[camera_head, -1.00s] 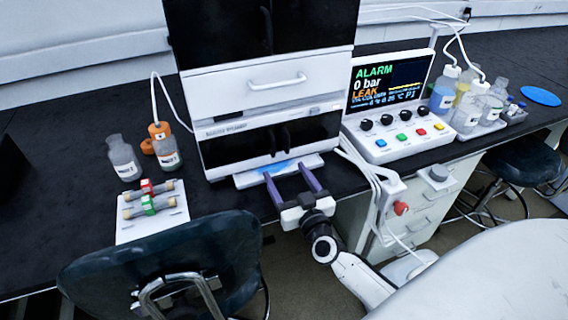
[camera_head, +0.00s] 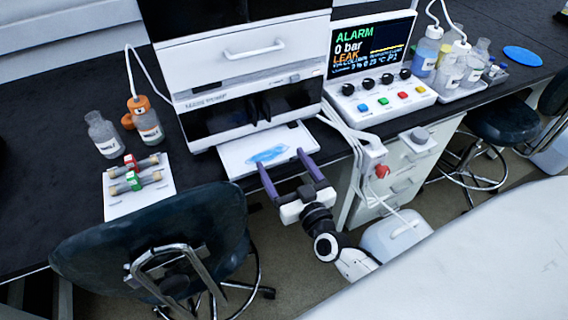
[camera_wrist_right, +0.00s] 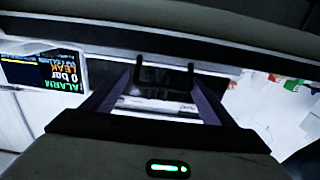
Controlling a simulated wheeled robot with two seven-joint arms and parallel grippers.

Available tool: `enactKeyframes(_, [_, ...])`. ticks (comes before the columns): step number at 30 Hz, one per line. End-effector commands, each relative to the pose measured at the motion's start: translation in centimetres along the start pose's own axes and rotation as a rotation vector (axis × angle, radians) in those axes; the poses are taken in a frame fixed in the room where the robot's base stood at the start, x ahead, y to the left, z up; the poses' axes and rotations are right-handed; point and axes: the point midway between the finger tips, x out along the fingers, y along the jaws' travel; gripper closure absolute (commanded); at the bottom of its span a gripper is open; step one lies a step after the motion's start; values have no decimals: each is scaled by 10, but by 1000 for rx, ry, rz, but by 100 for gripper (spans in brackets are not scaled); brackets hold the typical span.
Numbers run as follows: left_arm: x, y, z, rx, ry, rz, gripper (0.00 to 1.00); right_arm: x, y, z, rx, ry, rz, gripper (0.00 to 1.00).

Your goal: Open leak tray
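The leak tray (camera_head: 292,140) is a flat white tray at the bottom of the white and black instrument stack. It sticks out of the stack's base over the bench edge, with a blue puddle (camera_head: 268,155) on it. My right gripper (camera_head: 284,162) is at the tray's front edge, its two purple fingers spread apart. In the right wrist view, the spread fingers (camera_wrist_right: 163,85) have a dark bracket-like shape between them; I cannot tell whether they touch the tray. My left gripper is not in view.
A control panel (camera_head: 375,97) shows ALARM, 0 bar and LEAK. Cables hang beside the tray near a red knob (camera_head: 382,171). A dark chair (camera_head: 150,240) stands at front left. Bottles (camera_head: 147,122) and a white rack (camera_head: 115,207) stand left on the bench.

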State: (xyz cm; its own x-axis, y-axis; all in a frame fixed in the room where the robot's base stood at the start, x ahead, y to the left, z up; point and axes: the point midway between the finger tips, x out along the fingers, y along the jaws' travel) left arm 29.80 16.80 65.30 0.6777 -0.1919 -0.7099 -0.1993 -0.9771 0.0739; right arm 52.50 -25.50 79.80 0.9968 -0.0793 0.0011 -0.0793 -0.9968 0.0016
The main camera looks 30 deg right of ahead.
Motion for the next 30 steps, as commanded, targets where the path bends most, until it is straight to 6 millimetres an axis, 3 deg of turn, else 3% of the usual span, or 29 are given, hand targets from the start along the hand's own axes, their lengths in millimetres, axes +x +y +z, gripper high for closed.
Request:
enactKeyframes(5, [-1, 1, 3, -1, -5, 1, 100, -9, -1, 1, 1, -2, -2, 22])
enactKeyframes(18, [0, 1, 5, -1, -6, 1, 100, -88, 0, 1, 0, -3, 0, 22])
enactKeyframes(24, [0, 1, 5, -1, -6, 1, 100, -103, 1, 0, -1, -1, 0, 22])
enactKeyframes(30, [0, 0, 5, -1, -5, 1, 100, -103, 1, 0, -1, 0, 0, 22])
